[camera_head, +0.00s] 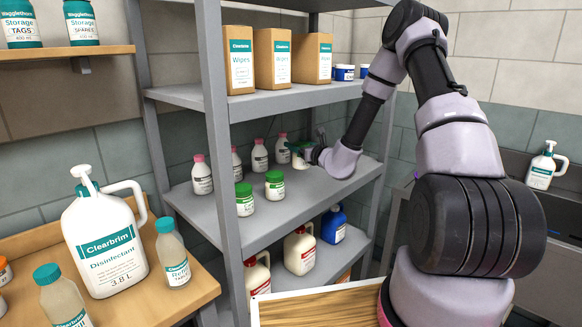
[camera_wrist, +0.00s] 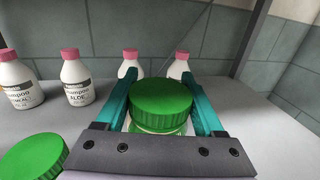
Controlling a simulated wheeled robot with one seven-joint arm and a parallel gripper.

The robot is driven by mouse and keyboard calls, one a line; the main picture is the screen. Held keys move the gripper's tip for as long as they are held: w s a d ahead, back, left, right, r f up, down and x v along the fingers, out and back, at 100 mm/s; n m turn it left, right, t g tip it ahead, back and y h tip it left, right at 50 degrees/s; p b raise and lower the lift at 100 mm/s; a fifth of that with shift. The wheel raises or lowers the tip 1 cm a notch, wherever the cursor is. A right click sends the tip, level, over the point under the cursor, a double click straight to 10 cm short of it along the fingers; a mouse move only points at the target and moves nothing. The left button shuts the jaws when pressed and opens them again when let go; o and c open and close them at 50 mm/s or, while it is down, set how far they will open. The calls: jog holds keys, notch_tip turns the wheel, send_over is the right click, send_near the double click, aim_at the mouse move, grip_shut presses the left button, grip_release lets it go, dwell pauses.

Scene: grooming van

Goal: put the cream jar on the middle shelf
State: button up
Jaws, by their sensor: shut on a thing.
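The cream jar (camera_wrist: 160,106), with a green lid, is between the teal fingers of my gripper (camera_wrist: 163,100), which is shut on it. In the head view the held jar (camera_head: 299,162) is over the right part of the middle shelf (camera_head: 300,205), and my gripper (camera_head: 303,149) partly hides it. I cannot tell whether its base touches the shelf. Two similar green-lidded jars stand on this shelf to the left, a front one (camera_head: 244,201) and another (camera_head: 275,187). One green lid (camera_wrist: 34,158) shows at the lower left of the wrist view.
Several pink-capped shampoo bottles (camera_head: 202,176) stand along the back of the middle shelf. A grey post (camera_head: 217,130) stands at the front left. The shelf's front right is clear.

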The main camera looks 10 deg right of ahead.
aim_at(297, 162)
notch_tip(297, 162, down, 7)
jog(key=shift+r, duration=0.2)
dwell(0.3)
jog(key=o, duration=1.6)
jog(key=shift+f, duration=0.15)
